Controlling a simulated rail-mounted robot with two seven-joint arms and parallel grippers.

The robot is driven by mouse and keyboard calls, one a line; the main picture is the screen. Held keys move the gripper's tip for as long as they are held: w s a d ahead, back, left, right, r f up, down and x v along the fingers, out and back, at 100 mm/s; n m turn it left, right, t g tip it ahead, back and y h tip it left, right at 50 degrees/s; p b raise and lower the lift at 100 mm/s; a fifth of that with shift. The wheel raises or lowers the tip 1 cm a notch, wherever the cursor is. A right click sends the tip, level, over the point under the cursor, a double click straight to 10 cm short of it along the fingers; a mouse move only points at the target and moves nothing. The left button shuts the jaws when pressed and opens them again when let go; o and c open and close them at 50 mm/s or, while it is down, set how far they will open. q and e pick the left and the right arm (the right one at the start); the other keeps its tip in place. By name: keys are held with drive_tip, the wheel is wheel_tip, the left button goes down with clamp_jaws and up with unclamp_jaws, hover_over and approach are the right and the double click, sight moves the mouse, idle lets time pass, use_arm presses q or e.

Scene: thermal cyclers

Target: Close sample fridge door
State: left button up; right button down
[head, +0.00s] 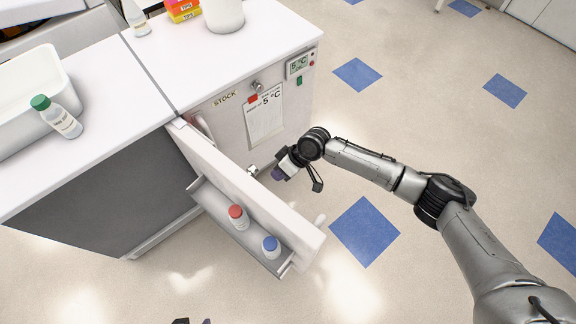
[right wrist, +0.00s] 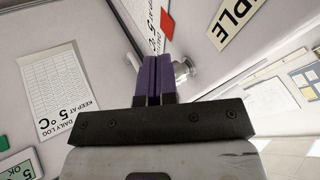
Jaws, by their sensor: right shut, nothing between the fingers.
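The sample fridge door (head: 245,187) stands wide open, swung out from the cabinet front. Its inner shelf (head: 213,205) holds a red-capped bottle (head: 237,216) and a blue-capped bottle (head: 271,246), both upright. My right gripper (head: 278,173) is on the outer side of the door, between it and the stock fridge front. Its purple fingers (right wrist: 153,80) are shut and empty. In the right wrist view a metal knob (right wrist: 187,70) is just beyond the fingers; contact cannot be told. A label ending in "PLE" (right wrist: 235,22) is at upper right. Only dark tips of my left gripper (head: 192,321) show at the bottom edge.
The closed stock fridge (head: 225,125) with a log sheet (head: 264,118) is beside the open door. The white counter (head: 100,85) above bears a tray (head: 35,105), a green-capped bottle (head: 62,121) and other labware. The floor right of the door is clear.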

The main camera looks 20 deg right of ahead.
drive_tip(key=shift+s+a+f, duration=0.1)
drive_tip(key=shift+s+a, duration=0.25)
drive_tip(key=shift+a, duration=0.3)
drive_tip(key=shift+s+a+f, duration=0.1)
drive_tip(key=shift+s+a, duration=0.25)
drive_tip(key=shift+a, duration=0.3)
drive_tip(key=shift+s+a+f, duration=0.1)
drive_tip(key=shift+s+a, duration=0.25)
drive_tip(key=shift+a, duration=0.3)
